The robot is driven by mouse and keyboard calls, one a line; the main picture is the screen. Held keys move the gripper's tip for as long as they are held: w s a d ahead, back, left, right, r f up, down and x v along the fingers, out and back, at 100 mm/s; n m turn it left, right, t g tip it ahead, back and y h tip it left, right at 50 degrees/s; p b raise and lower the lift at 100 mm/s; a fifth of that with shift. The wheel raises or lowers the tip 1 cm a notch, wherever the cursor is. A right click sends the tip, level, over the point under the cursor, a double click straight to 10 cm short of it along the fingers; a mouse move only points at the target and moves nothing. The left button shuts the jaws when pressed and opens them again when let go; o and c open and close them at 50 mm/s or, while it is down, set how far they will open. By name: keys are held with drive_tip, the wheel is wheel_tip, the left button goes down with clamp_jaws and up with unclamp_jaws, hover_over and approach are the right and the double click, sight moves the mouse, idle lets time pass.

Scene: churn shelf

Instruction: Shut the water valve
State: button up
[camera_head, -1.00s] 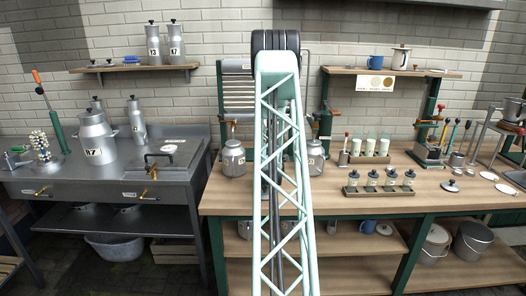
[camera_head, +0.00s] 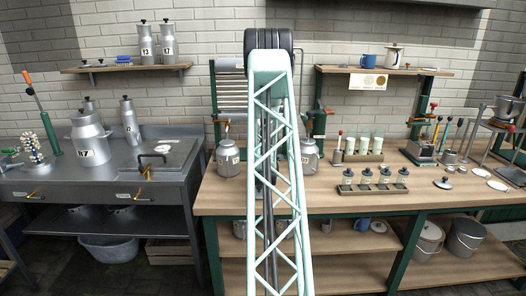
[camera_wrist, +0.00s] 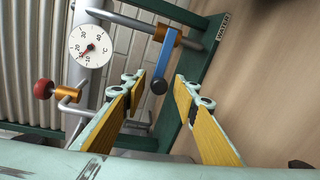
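The water valve shows in the wrist view as a blue lever (camera_wrist: 165,48) with a black ball end (camera_wrist: 158,86). It hangs slanting down from a brass-coloured pipe (camera_wrist: 175,36), beside a green post bearing a WATER label (camera_wrist: 223,27). My gripper (camera_wrist: 158,95) is open, with yellow-padded fingers. The lever's black end appears between the two fingertips in the picture; I cannot tell how far beyond them it is. Nothing is held. In the head view my own arm hides the valve and my gripper.
A round dial gauge (camera_wrist: 90,46) and a red knob (camera_wrist: 43,89) on a pipe sit left of the lever. A ribbed panel (camera_head: 229,95) stands behind the wooden bench (camera_head: 335,200). Milk cans (camera_head: 228,158) and a rack of jars (camera_head: 375,188) stand on the bench.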

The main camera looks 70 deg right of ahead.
drive_tip(key=v, duration=1.1)
drive_tip(key=shift+a, duration=0.2)
drive_tip(key=shift+s, duration=0.1)
drive_tip(key=shift+r, duration=0.1)
idle(0.4)
